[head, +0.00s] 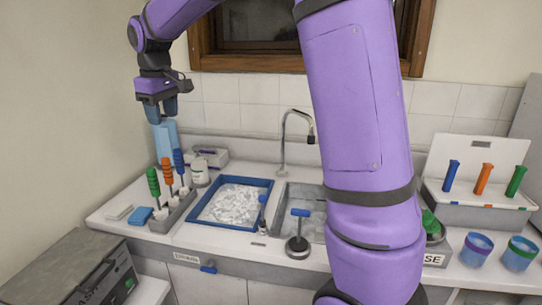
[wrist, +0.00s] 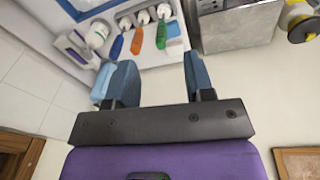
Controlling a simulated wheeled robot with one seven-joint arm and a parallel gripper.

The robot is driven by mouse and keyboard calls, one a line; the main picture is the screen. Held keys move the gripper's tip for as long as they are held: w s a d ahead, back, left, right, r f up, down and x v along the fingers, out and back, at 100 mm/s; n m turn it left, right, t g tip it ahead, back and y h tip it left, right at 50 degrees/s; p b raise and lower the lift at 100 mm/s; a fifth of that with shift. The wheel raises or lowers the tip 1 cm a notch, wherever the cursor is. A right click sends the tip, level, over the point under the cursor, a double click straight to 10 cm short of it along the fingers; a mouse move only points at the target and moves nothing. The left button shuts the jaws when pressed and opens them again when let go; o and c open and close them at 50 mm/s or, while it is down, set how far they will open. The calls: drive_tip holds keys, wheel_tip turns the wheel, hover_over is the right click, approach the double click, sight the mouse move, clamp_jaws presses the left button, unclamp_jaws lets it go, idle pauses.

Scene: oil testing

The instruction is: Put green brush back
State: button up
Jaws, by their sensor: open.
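The green brush (head: 153,183) stands upright, handle up, at the left end of a grey holder (head: 172,212) on the counter. The orange brush (head: 167,172) and the blue brush (head: 179,163) stand in the same holder to its right. In the wrist view, the green brush (wrist: 161,36) is at the upper middle, beside the orange and blue ones. My gripper (head: 162,112) is open and empty, raised well above the holder near the back wall. In the wrist view, its two blue fingers (wrist: 157,70) are wide apart with nothing between them.
A blue-rimmed tray (head: 264,184) and a sink with a tap (head: 284,130) lie right of the holder. A light blue upright object (head: 167,141) stands below my gripper. A white stand (head: 487,208) with blue, orange and green cylinders is at right, near two blue cups (head: 475,250).

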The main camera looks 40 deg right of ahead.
drive_tip(key=s+d+r+m+t, duration=0.1)
drive_tip(key=s+r, duration=0.1)
drive_tip(key=s, duration=0.7)
drive_tip(key=s+d+r+m+t, duration=0.1)
drive_tip(key=s+d+r+m, duration=0.1)
drive_tip(key=s, duration=0.8)
drive_tip(key=s+f+m+t, duration=0.1)
drive_tip(key=s+f, duration=0.1)
drive_tip(key=s, duration=0.6)
drive_tip(key=s+d+f+m, duration=0.1)
drive_tip(key=s+f, duration=0.2)
drive_tip(key=s, duration=0.4)
drive_tip(key=shift+s+d+f+t, duration=0.25)
drive_tip(key=shift+s+d+t, duration=0.05)
drive_tip(key=shift+s+t, duration=0.1)
drive_tip(key=shift+w, duration=0.1)
